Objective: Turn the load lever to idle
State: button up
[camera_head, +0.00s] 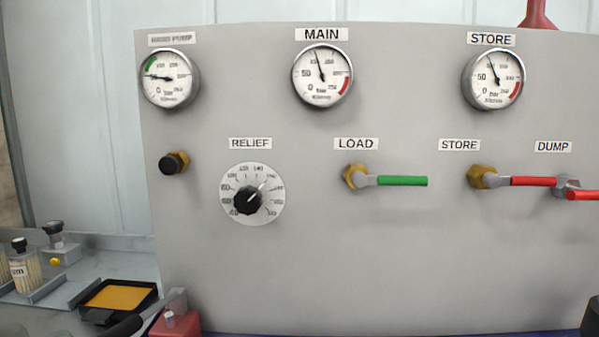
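The load lever (402,181) has a green handle on a brass valve fitting (355,177), under the LOAD label (356,144) on the grey panel. The handle lies horizontal and points right. No idle marking is readable beside it. The MAIN gauge (322,76) is above it, its needle just left of upright. My gripper does not show in this view.
Right of the load lever are the red STORE lever (533,181) and DUMP lever (582,195). Left of it are the RELIEF dial (252,194) and a black knob (174,163). A black tray with orange contents (119,297) sits lower left. The panel below the lever is clear.

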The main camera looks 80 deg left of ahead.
aim_at(358, 178)
jog(key=u, duration=1.5)
jog(key=l, duration=0.15)
